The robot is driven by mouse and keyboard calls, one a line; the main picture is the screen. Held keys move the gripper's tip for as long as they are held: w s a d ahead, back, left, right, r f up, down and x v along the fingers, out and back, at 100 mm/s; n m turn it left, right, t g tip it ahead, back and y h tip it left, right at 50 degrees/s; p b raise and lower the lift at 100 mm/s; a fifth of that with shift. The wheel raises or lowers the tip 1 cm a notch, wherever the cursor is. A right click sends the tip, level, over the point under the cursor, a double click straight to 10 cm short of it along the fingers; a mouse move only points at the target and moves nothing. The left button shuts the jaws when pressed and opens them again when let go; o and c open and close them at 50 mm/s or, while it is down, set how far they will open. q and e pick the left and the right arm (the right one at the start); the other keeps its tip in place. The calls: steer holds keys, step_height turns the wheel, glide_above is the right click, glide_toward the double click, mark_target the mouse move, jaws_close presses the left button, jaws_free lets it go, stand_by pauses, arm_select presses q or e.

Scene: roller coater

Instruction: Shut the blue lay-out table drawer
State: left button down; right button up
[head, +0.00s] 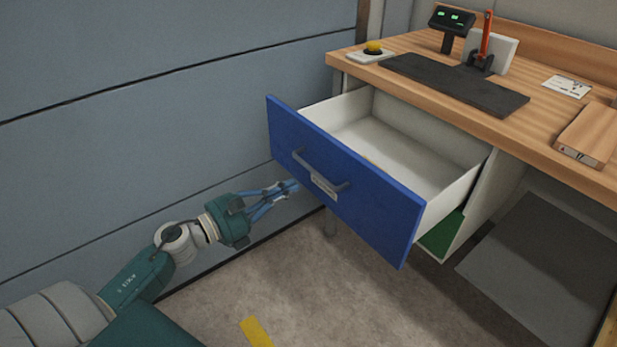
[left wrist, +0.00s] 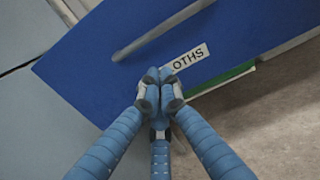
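The blue drawer (head: 345,187) stands well open from the wooden lay-out table (head: 543,121). Its white inside shows, with a small yellowish thing partly hidden behind the front panel. A grey bar handle (head: 320,172) and a white label (head: 324,186) are on the front. In the left wrist view the blue front (left wrist: 110,62), the handle (left wrist: 165,30) and the label reading "OTHS" (left wrist: 187,58) fill the upper part. My left gripper (head: 292,186) is at the left part of the front, below the handle; its fingertips (left wrist: 160,76) are together with nothing seen between them. Contact is unclear. My right gripper is out of view.
A grey wall (head: 150,120) runs along the left, close to my left arm. Floor before the drawer is clear.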

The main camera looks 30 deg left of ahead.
arm_select(q)
steer(key=x, duration=0.6)
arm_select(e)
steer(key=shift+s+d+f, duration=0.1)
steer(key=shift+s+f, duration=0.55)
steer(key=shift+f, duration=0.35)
arm_select(q)
steer(key=shift+w, duration=0.15)
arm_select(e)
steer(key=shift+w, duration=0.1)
